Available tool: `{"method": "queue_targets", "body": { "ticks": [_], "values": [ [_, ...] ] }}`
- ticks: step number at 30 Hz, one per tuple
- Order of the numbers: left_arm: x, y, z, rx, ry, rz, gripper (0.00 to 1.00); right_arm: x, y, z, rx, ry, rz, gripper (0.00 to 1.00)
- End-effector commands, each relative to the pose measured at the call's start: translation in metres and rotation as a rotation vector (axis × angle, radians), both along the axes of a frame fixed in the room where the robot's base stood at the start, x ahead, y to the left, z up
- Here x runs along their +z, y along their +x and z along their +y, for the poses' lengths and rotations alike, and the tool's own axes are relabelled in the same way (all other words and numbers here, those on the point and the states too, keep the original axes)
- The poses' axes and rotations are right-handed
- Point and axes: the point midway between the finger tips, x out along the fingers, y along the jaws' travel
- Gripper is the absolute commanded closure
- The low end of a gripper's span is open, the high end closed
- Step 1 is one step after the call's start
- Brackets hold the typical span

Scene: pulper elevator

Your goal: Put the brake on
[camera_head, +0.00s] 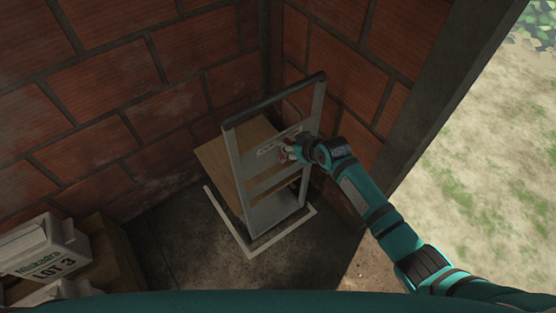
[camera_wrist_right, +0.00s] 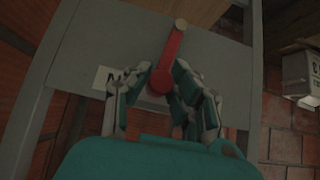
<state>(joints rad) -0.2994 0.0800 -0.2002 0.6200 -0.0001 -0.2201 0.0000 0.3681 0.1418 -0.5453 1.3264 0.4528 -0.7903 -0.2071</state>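A grey metal frame (camera_head: 232,158) with a dark top bar stands in the brick corner. Its grey crossplate (camera_wrist_right: 85,52) carries a red lever (camera_wrist_right: 173,48) with a brownish knob at one end and a round red end at the other. A white label (camera_wrist_right: 104,78) is beside the lever, partly hidden. My right gripper (camera_head: 290,150) is at the plate. In the wrist view, its fingers (camera_wrist_right: 161,75) stand on both sides of the lever's round end. I cannot tell whether they press on it. My left gripper is not in view.
A wooden board (camera_head: 212,158) is behind the frame. White line marking (camera_head: 285,232) edges the floor around it. White boxes marked LOT 3 (camera_head: 60,232) stand at lower left. Brick walls (camera_head: 105,148) close in behind; open ground (camera_head: 490,180) lies to the right past a post (camera_head: 430,95).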

Motion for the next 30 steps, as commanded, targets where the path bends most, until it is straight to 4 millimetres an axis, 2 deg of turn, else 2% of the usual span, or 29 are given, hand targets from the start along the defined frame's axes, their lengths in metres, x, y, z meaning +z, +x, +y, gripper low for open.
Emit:
{"method": "queue_targets", "body": {
  "ticks": [6,17,30],
  "values": [
    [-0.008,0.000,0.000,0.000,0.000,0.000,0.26,-0.003,0.010,-0.013,-0.001,-0.001,-0.003,0.83],
    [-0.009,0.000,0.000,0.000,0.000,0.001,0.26,-0.004,0.011,-0.014,-0.001,-0.001,-0.002,0.83],
    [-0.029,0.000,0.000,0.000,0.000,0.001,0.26,-0.018,0.024,-0.034,-0.001,-0.003,-0.001,0.83]
  ]
}}
